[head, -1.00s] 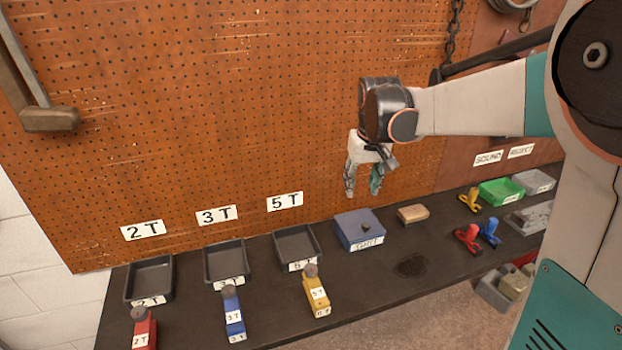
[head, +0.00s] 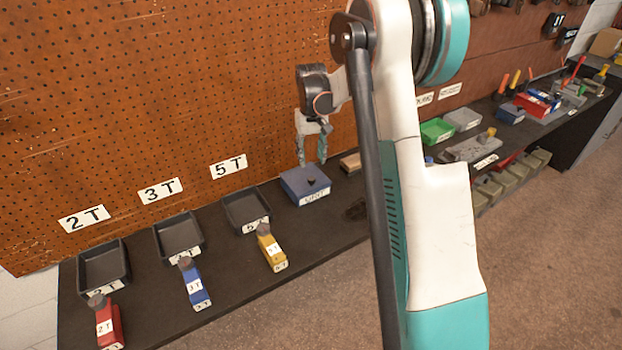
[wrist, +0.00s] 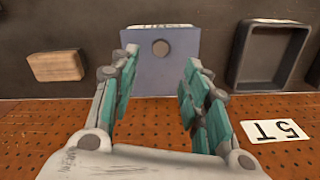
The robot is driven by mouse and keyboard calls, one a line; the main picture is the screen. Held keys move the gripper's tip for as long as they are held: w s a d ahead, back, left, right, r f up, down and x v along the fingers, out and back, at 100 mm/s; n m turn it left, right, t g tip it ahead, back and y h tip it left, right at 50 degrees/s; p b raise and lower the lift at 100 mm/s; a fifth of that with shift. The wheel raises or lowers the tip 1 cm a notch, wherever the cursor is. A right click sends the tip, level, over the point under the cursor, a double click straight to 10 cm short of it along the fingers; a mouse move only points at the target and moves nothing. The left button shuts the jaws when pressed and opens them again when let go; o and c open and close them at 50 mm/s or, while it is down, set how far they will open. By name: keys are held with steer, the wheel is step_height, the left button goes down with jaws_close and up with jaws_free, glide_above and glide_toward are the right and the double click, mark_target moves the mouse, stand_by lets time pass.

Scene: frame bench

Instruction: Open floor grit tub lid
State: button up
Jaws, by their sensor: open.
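The grit tub (head: 292,186) is a blue box with a white label on its front, standing on the dark bench against the pegboard. Its lid (head: 318,180) is on and has a small dark round knob (head: 311,181) on top. In the wrist view the lid (wrist: 180,75) and its knob (wrist: 161,47) show between my fingers. My gripper (head: 312,162) points down, open and empty, just above and behind the tub in the head view. The wrist view shows its two teal-padded fingers (wrist: 161,60) spread apart. I cannot tell the exact height gap.
Black trays (head: 246,208) stand left of the tub, with red, blue and yellow (head: 271,248) labelled pieces before them. A wooden block (head: 350,163) lies to the right, also in the wrist view (wrist: 56,66). A green bin (head: 437,130) stands farther right. The pegboard (head: 150,100) rises close behind.

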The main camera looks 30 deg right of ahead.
mark_target(311, 178)
step_height(311, 178, down, 9)
steer(key=shift+f+b, duration=0.1)
steer(key=shift+b, duration=1.1)
jaws_close()
